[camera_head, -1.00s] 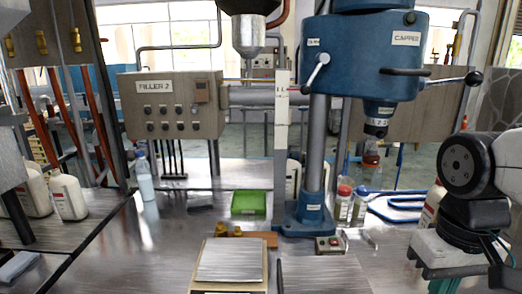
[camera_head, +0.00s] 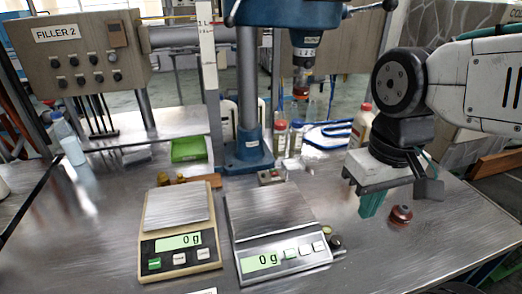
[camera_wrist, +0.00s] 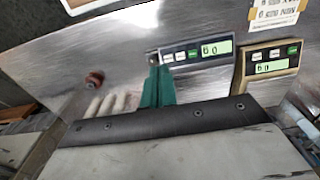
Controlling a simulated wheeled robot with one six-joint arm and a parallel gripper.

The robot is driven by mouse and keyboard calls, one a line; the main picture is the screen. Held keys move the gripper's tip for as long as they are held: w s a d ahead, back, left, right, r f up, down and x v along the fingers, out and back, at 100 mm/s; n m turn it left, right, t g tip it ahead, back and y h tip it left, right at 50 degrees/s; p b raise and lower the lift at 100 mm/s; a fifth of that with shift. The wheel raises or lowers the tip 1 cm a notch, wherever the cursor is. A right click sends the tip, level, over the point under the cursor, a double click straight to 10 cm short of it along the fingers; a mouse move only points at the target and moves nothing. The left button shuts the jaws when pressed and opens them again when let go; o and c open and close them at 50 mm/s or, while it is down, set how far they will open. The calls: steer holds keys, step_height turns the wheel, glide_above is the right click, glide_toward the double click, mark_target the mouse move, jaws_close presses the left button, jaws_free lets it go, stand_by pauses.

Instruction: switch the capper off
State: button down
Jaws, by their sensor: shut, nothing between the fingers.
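My gripper (camera_head: 371,204), with green fingers, is shut and empty. It hangs over the table to the right of the switch box and well apart from it. The fingers also show in the wrist view (camera_wrist: 157,88), pointing down to the table.
Two scales, one cream (camera_head: 180,262) and one grey (camera_head: 285,262), stand in front of the capper. A red-brown round object (camera_head: 400,216) lies right of my gripper. Bottles (camera_head: 280,138), a green tray (camera_head: 188,149) and a white bottle (camera_head: 362,126) stand behind.

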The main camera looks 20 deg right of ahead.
steer(key=w+f+g, duration=0.2)
steer(key=w, duration=1.5)
steer(key=t, duration=0.1)
glide_above(274, 170)
step_height(274, 170, down, 4)
steer(key=f, duration=0.1)
steer(key=shift+w+a+r, duration=0.1)
steer(key=shift+w+r, duration=0.05)
steer(key=shift+r, duration=0.1)
step_height(274, 170, down, 14)
steer(key=shift+f, duration=0.1)
